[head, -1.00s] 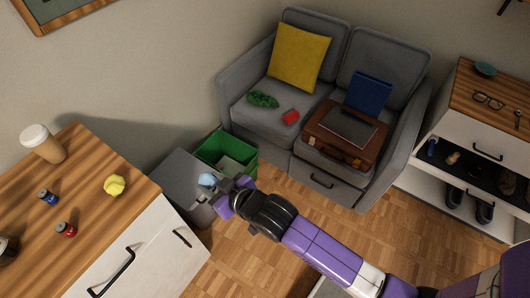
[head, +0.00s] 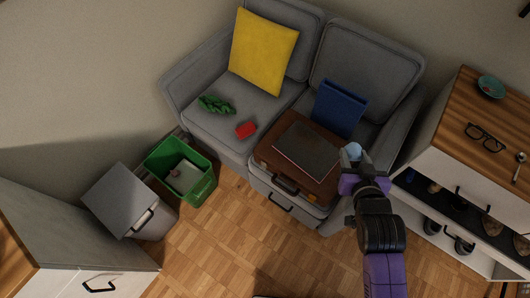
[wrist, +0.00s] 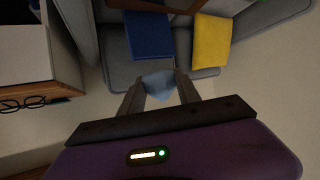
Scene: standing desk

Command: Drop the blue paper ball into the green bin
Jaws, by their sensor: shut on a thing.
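My gripper (head: 352,160) is shut on the blue paper ball (head: 353,150), a pale blue lump at its fingertips. In the head view it shows in front of the sofa's right side, near the brown suitcase. In the wrist view the ball (wrist: 158,85) sits between the two fingers. The green bin (head: 205,187) stands open on the floor at the lower left, well away from my gripper. Some pale, crumpled contents show inside it.
A grey lidded bin (head: 118,204) stands left of the green bin. A shelf unit (head: 440,140) is at right. Parquet floor lies open in front.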

